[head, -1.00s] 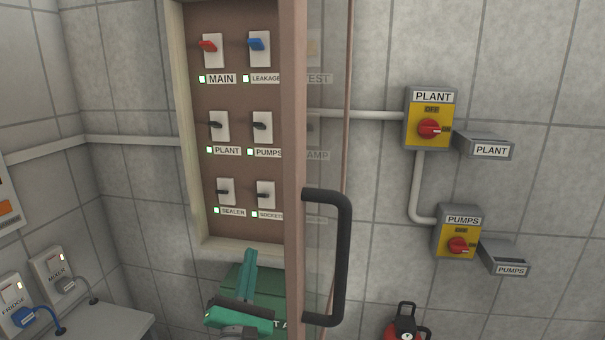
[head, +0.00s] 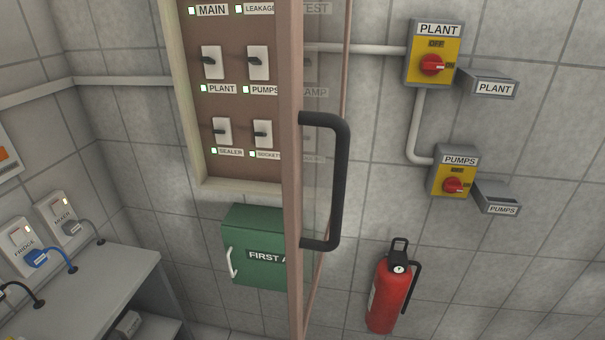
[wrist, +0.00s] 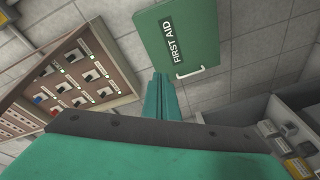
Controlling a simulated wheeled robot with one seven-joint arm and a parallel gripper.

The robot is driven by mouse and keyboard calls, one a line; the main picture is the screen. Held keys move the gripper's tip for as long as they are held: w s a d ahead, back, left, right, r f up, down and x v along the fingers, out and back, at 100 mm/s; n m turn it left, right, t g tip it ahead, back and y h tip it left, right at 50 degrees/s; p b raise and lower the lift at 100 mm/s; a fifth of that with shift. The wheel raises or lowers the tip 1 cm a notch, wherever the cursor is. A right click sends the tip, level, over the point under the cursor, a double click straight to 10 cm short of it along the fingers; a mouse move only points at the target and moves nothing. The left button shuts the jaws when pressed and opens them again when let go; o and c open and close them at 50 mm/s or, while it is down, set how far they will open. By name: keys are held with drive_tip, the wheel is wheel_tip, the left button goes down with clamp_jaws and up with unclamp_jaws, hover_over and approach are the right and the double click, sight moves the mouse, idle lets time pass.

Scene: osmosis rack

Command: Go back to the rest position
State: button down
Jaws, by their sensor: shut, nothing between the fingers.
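My gripper (wrist: 166,97) shows in the wrist view as a teal pair of fingers closed together, with nothing between them. It points toward the green first aid box (wrist: 180,40), apart from the breaker panel (wrist: 82,70) at the left of that view. My gripper is out of the head view. There the breaker panel (head: 228,100) stands with its glazed door (head: 292,170) swung open toward me. The door's black handle (head: 340,180) is free. The lower switches, labelled plant, pumps, sealer and sockets, have lit green lamps beside them.
The first aid box (head: 255,265) hangs below the panel, partly behind the door. Plant (head: 432,65) and pumps (head: 455,180) isolators are on the right wall. A red fire extinguisher (head: 390,290) hangs low right. A grey bench (head: 90,290) with plugged sockets above it stands at left.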

drive_tip(key=s+d+f+m+g, duration=0.1)
drive_tip(key=s+d+m, duration=0.2)
drive_tip(key=s+m, duration=0.3)
drive_tip(key=s+d+f+m+g+h, duration=0.1)
drive_tip(key=s+d+m, duration=0.3)
drive_tip(key=s, duration=1.3)
drive_tip(key=f+m, duration=0.1)
drive_tip(key=m, duration=0.2)
drive_tip(key=shift+s+g, duration=0.3)
